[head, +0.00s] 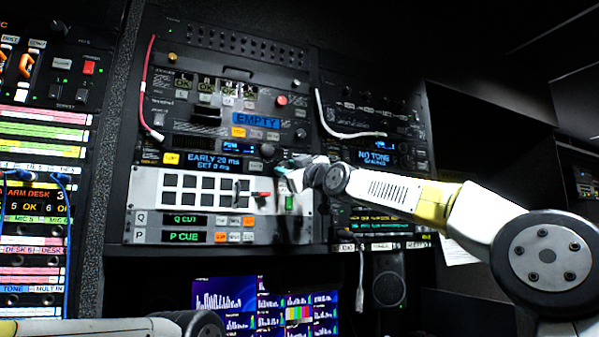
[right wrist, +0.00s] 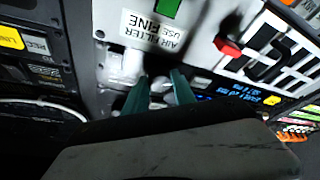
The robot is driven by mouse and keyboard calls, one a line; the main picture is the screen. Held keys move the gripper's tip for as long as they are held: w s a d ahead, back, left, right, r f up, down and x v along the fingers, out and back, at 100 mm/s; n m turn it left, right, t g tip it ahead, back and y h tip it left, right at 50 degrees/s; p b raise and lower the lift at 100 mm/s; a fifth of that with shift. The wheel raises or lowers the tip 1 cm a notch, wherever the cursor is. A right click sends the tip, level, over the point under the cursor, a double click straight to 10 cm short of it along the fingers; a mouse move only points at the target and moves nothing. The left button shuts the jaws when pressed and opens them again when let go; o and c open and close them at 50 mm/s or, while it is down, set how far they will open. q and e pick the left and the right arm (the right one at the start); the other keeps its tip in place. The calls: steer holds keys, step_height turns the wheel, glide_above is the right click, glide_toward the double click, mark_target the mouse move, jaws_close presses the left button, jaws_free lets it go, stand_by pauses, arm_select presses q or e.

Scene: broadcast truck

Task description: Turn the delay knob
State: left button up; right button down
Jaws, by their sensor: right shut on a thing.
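The delay unit's blue display (head: 214,162) reads "EARLY 20 ms" over "SET 0 ms" in the head view. My right gripper (head: 284,170) reaches in from the right and is at the panel, just right of this display. In the right wrist view its two teal fingers (right wrist: 160,78) are close together at the panel face, shut on the delay knob, which they mostly hide. The blue display (right wrist: 238,92) shows upside down beside them. The knob's pointer and angle cannot be made out. My left gripper is out of view; only part of my left arm shows at bottom left.
Close by is a white panel (right wrist: 112,28) with an "AIR FILTER USE FINE" label and a green switch (right wrist: 166,8). A red-tipped lever (head: 262,194) and a round grey knob (head: 267,150) are near the gripper. A white cable (head: 326,118) hangs above right.

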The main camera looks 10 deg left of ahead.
steer(key=m+t+h, duration=0.1)
steer(key=m+h, duration=0.2)
steer(key=m, duration=0.4)
steer(key=m+t+h, duration=0.1)
steer(key=m+h, duration=0.2)
steer(key=m, duration=0.5)
steer(key=m+t+h, duration=0.2)
steer(key=m+h, duration=0.1)
steer(key=m, duration=0.4)
steer(key=shift+s+a+r+m, duration=0.15)
steer(key=shift+s+a+m, duration=0.15)
steer(key=shift+a, duration=0.1)
steer(key=m+h, duration=0.1)
steer(key=m, duration=0.2)
steer(key=m+g+h, duration=0.1)
steer(key=m, duration=0.2)
steer(key=shift+r, duration=0.1)
steer(key=shift+g, duration=0.3)
steer(key=c, duration=1)
jaws_free()
steer(key=shift+c, duration=0.2)
